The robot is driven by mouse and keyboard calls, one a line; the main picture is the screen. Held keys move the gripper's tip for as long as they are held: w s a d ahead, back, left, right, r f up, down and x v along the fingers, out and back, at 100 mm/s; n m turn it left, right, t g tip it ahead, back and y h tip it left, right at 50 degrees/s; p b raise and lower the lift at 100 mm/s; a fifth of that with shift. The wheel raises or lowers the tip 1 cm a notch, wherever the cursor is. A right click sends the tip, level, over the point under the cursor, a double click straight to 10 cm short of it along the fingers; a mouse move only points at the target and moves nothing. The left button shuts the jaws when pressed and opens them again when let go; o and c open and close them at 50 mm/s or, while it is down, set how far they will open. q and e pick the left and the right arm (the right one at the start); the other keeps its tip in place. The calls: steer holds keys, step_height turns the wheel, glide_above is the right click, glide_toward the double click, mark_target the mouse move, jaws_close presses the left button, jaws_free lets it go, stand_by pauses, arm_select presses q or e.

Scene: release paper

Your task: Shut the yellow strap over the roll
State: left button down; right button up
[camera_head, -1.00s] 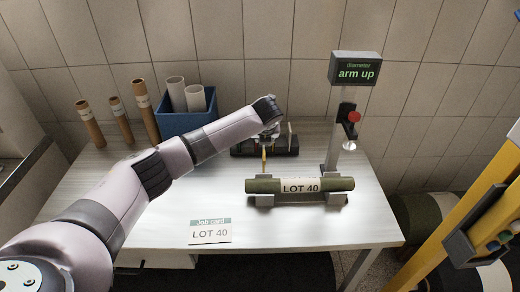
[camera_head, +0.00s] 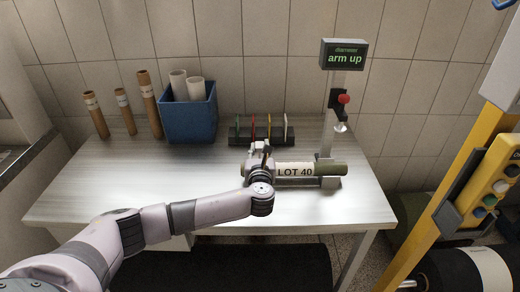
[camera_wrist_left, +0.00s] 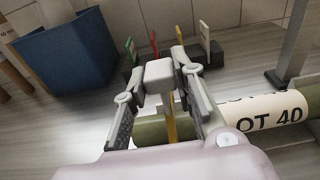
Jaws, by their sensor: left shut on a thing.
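The green roll (camera_head: 332,169) lies level in its cradle (camera_head: 329,183) on the table. Its white label reads LOT 40. My left gripper (camera_head: 259,150) is at the roll's left end, left of the label. My right gripper is not in view.
A rack (camera_head: 262,138) with green, red, yellow and white upright pieces stands behind the roll. A gauge post with an "arm up" display (camera_head: 344,58) stands behind the roll's right part. A blue bin (camera_head: 190,118) and brown tubes are at the back left. The table's right front is clear.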

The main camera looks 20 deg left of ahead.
arm_select(q)
steer(key=shift+s+d+f+t+b, duration=0.1)
steer(key=shift+s+f+t+b, duration=0.3)
steer(key=shift+b, duration=0.1)
steer(key=shift+d+f+y, duration=0.1)
steer(key=shift+y, duration=0.2)
steer(key=shift+s+f, duration=0.1)
steer(key=c, duration=1.3)
jaws_free()
steer(key=v, duration=1.2)
steer(key=shift+f, duration=0.15)
steer(key=shift+s+f, duration=0.1)
